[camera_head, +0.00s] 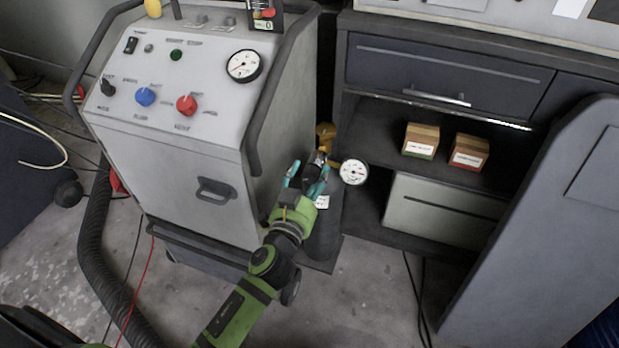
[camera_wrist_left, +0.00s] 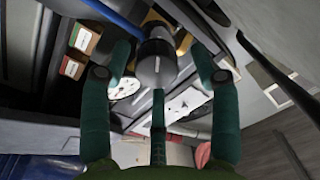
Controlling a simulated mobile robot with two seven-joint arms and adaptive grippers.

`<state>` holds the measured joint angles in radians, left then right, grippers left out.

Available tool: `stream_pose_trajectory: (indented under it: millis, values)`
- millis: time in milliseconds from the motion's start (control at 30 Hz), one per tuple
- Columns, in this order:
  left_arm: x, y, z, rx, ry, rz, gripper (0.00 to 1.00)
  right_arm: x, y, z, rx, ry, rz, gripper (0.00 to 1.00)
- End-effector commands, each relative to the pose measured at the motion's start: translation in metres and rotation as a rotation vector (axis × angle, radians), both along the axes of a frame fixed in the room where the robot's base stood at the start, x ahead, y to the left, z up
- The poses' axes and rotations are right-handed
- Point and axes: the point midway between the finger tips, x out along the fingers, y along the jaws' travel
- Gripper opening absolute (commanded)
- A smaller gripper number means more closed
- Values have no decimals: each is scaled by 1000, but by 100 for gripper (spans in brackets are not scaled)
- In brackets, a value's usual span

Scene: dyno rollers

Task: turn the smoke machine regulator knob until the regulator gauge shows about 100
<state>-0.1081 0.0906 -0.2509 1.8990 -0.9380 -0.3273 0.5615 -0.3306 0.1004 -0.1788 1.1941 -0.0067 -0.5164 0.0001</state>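The regulator gauge (camera_head: 354,171) has a white round face beside the smoke machine; its needle is too small to read. It also shows in the left wrist view (camera_wrist_left: 122,88). The regulator knob (camera_wrist_left: 156,62) is a grey and dark round piece, seen between my left gripper's fingers in the wrist view. My left gripper (camera_head: 306,178) is at the regulator, just left of the gauge. Its teal fingers (camera_wrist_left: 160,70) are spread around the knob, with gaps visible on both sides. The fingers partly hide the knob in the head view. My right gripper is not in view.
The smoke machine (camera_head: 190,170) stands at the left, with red and blue knobs and its own gauge (camera_head: 244,65). A dark gas bottle (camera_head: 325,232) stands below the regulator. A shelf unit (camera_head: 440,70) with two small boxes is close on the right.

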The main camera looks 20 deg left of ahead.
Motion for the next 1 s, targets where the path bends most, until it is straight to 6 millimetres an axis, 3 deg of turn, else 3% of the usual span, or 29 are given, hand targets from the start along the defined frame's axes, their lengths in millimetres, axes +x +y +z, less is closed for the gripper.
stream_pose_trajectory:
  millis: [267,700,1000]
  values:
    - [-11,0,-4,-3,7,1,62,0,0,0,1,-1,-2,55]
    - [-94,0,-3,-3,6,4,62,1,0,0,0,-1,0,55]
    - [-119,0,-2,-1,1,2,62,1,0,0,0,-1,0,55]
